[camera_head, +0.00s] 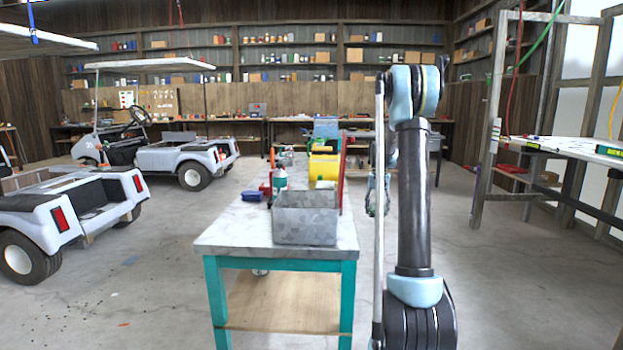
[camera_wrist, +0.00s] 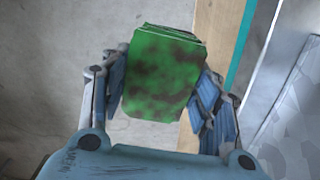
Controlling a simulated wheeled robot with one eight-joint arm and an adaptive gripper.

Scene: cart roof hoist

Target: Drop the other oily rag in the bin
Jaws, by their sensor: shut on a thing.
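A green oily rag (camera_wrist: 163,75) with dark brown stains is folded into a boxy shape between my fingers in the wrist view. My gripper (camera_wrist: 162,90) is shut on it, one blue finger pad on each side. In the head view my gripper (camera_head: 378,192) is partly hidden behind my arm, to the right of the workbench. A grey galvanized metal bin (camera_head: 305,222) stands on the near end of the bench; its inside is hidden. Grey metal also shows at the right of the wrist view (camera_wrist: 296,125). The rag is apart from it.
The bench (camera_head: 225,240) has a grey top and teal legs. A yellow object (camera_head: 323,168), a blue box (camera_head: 253,196) and a teal-and-red bottle (camera_head: 280,180) stand behind the bin. Carts (camera_head: 190,160) are on the left. The floor right of the bench is clear.

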